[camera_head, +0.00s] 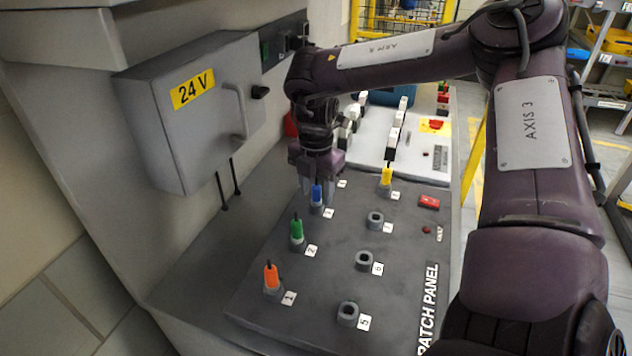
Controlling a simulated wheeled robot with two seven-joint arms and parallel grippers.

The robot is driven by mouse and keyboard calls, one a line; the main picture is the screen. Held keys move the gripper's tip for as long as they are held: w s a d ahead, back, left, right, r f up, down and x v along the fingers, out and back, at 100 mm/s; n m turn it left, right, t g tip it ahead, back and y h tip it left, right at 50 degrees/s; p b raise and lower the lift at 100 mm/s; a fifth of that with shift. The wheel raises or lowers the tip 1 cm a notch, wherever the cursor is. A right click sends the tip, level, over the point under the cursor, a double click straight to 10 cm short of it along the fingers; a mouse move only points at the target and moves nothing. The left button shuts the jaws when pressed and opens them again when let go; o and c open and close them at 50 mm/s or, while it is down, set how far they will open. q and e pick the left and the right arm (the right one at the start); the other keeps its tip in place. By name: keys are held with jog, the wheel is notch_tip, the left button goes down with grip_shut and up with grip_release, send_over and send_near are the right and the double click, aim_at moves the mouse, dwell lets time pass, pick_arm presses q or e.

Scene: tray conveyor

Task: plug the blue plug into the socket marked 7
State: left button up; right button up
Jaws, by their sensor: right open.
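The blue plug (317,194) stands upright in a socket in the left row of the dark patch panel (330,256), beyond the green plug. My right gripper (317,188) is above it, pointing down, with its open fingers on either side of the plug. I cannot tell whether the fingers touch it. The socket marked 7 (375,220) is empty, in the right row, to the right of and a little nearer than the blue plug. Its label is small. My left gripper is not in view.
A green plug (296,229) and an orange plug (271,277) stand in sockets 2 and 1. A yellow plug (387,176) stands beyond socket 7. Sockets 6 (364,261) and 5 (348,313) are empty. A grey 24 V box (200,135) juts out at left.

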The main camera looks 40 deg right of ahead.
grip_shut()
jog(key=shift+w+r, duration=0.1)
jog(key=shift+r, duration=0.1)
jog(key=shift+r+p, duration=0.5)
jog(key=shift+r, duration=0.15)
jog(key=shift+r, duration=0.4)
jog(key=shift+r+p, duration=0.35)
jog(key=shift+p, duration=0.1)
jog(key=shift+r, duration=0.1)
